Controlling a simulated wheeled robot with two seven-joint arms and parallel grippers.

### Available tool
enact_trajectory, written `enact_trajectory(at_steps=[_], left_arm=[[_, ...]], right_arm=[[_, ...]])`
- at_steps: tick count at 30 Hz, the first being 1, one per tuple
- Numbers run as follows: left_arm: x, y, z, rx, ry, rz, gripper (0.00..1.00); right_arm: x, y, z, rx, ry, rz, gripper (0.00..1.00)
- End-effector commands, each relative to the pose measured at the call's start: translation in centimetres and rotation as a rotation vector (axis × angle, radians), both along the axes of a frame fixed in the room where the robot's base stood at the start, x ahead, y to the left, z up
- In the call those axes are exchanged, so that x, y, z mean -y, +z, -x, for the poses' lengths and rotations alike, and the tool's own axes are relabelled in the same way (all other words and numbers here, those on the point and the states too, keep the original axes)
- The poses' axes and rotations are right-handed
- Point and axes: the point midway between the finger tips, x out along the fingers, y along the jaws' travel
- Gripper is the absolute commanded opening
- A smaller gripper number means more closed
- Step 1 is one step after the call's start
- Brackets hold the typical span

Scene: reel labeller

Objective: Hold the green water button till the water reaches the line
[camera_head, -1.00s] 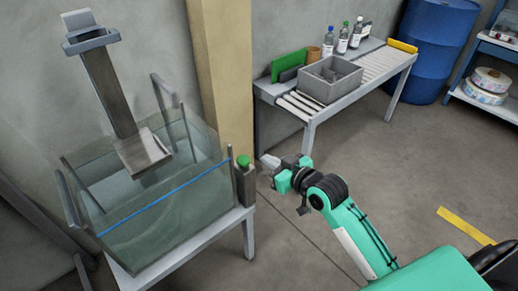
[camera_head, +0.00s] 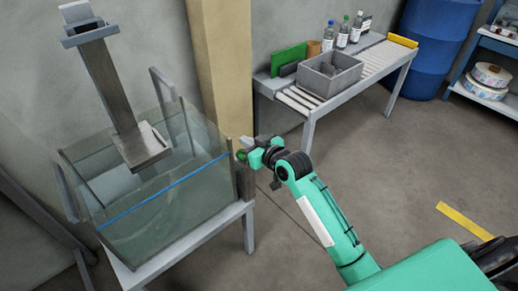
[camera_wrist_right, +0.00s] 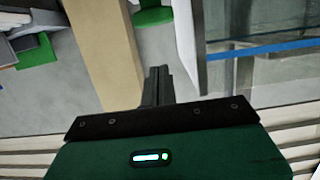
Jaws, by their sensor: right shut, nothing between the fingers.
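A glass tank (camera_head: 180,215) stands on a grey stand at the left, with a blue line (camera_head: 165,189) across its front. The tank holds greenish, clear water; I cannot tell its exact level against the line. The green button (camera_head: 241,155) sits on a grey box at the tank's right corner, partly hidden by my right gripper. My right gripper (camera_head: 246,143) is shut and empty, with its tips at the button in the head view; touching or just apart I cannot tell. In the wrist view, the closed fingers (camera_wrist_right: 157,78) point toward a green round shape (camera_wrist_right: 152,14). My left gripper is not in view.
A metal chute (camera_head: 115,90) hangs over the tank. A beige pillar (camera_head: 222,70) stands just behind the button. A roller conveyor (camera_head: 375,62) with a grey bin (camera_head: 330,86) and bottles stands at the back. A blue drum (camera_head: 438,45) is at the right.

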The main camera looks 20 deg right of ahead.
Motion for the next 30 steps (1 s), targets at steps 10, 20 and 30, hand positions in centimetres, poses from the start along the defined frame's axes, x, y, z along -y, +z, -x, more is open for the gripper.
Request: enact_trajectory(at_steps=[10, 20, 30], left_arm=[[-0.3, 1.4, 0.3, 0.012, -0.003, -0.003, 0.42], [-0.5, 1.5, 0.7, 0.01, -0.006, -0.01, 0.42], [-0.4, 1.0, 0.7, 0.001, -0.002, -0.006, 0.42]], right_arm=[[0.1, -3.9, 0.3, -0.001, -0.001, 0.001, 0.0], [0.1, -4.0, 0.3, -0.001, 0.0, -0.001, 0.0], [0.1, -6.4, 0.4, -0.006, 0.0, 0.001, 0.0]])
